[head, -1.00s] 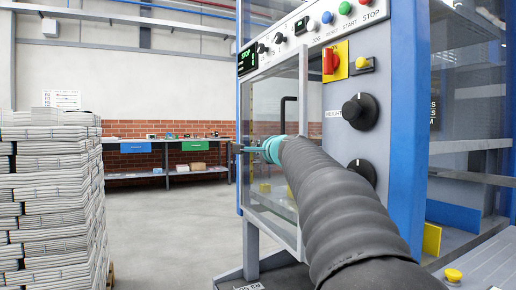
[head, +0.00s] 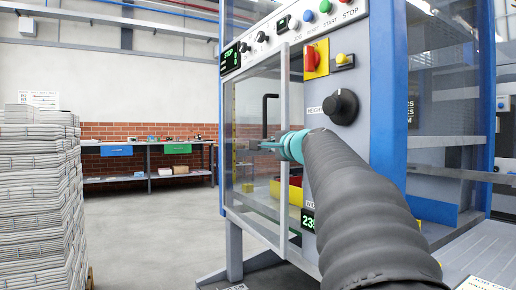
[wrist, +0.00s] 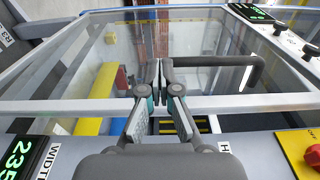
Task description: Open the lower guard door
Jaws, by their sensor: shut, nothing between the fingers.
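The lower guard door (head: 288,110) is a clear panel in a pale frame on the front of the machine, and it also shows in the wrist view (wrist: 60,106). A gap shows between its frame bar and the control panel, so it appears slightly ajar. Its bent black handle (head: 267,97) stands out in the wrist view (wrist: 215,62). My gripper (head: 262,145) is shut and empty. In the wrist view its fingertips (wrist: 160,68) reach across the door's frame bar, close to one end of the handle. I cannot tell whether they touch the door.
The control panel (head: 377,75) has a red switch (head: 312,58) and a black knob (head: 341,107) close to my arm. A tall newspaper stack (head: 38,190) stands at the left. A workbench (head: 150,178) lies far back. The floor between is clear.

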